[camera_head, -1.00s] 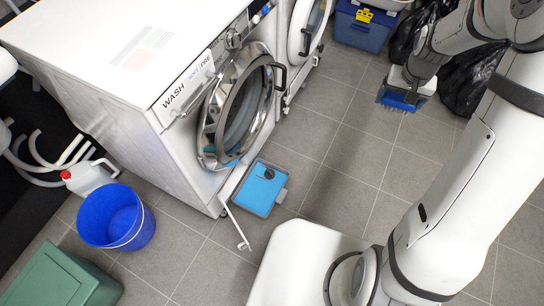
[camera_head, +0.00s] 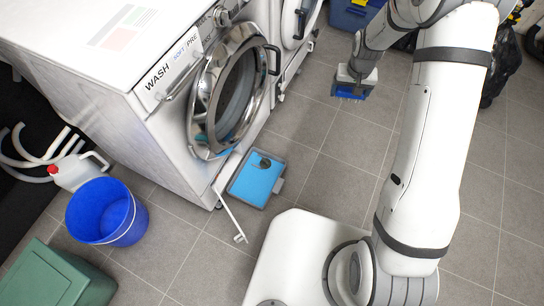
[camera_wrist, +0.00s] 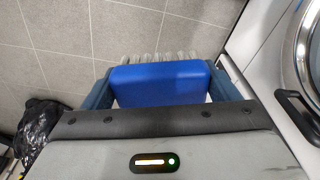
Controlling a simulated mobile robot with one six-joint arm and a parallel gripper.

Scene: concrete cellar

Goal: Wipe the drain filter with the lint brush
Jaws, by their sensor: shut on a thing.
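The lint brush, a blue block with pale bristles, is held between the two fingers of my gripper (camera_wrist: 160,95); its blue back (camera_wrist: 160,83) fills the gap in the wrist view. In the head view my gripper (camera_head: 355,76) hangs above the floor right of the washers, with the brush (camera_head: 350,92) under it, bristles down. A small dark round piece (camera_head: 265,162), which looks like the drain filter, lies on a blue-topped grey tray (camera_head: 243,186) on the floor before the near washer. The brush is well apart from it, up and to the right.
A blue bucket (camera_head: 130,232), white jug (camera_head: 75,172) and green box (camera_head: 45,280) stand left. Tiled floor right of the tray is clear.

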